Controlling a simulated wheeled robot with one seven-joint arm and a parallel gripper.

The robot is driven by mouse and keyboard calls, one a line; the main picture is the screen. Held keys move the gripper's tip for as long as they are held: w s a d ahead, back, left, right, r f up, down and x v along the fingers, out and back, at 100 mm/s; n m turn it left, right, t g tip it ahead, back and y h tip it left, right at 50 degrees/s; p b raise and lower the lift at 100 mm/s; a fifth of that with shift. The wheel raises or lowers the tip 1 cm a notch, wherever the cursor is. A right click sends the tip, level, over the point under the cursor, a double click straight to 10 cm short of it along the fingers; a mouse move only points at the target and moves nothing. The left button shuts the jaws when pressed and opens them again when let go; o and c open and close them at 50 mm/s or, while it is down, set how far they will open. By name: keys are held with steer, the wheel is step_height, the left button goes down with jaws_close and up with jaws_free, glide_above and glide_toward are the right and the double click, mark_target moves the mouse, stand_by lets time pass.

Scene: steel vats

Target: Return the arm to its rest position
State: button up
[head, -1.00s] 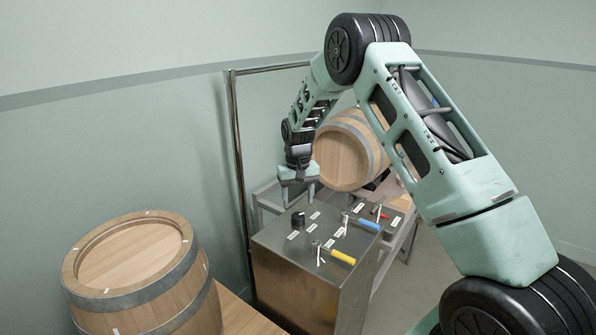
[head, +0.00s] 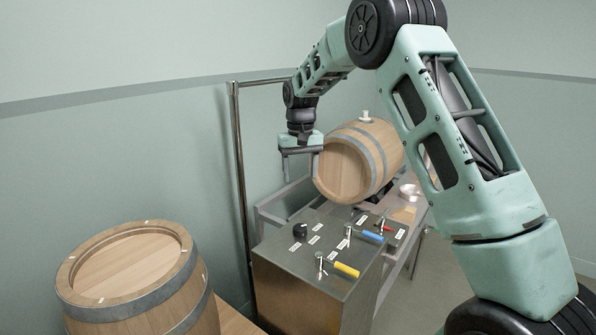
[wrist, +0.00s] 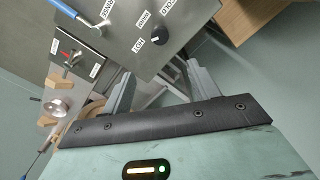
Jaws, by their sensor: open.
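My arm reaches from the lower right up and over to the left in the head view. My gripper (head: 300,165) hangs pointing down above the far side of the steel control box (head: 300,290), left of the lying barrel. Its two fingers are apart with nothing between them. In the wrist view, my gripper (wrist: 155,95) also shows its fingers spread and empty, with the box's panel beyond them.
A barrel (head: 345,170) lies behind; another barrel (head: 130,265) stands at front left. A metal pipe frame (head: 238,170) rises beside the box.

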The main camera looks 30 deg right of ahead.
steer(key=s+a+r+n+y, duration=0.1)
steer(key=s+a+n, duration=0.2)
steer(key=s+a, duration=0.6)
steer(key=s+a+r+n, duration=0.15)
steer(key=s+a, duration=0.35)
steer(key=a, duration=0.9)
steer(key=s+a+f+n, duration=0.1)
steer(key=s+a+n, duration=0.2)
steer(key=s, duration=0.9)
steer(key=s+a+f+n, duration=0.2)
steer(key=s+n, duration=0.1)
steer(key=s, duration=1)
steer(key=shift+s+a+f+n, duration=0.25)
steer(key=shift+a+n, duration=0.1)
steer(key=shift+a, duration=0.05)
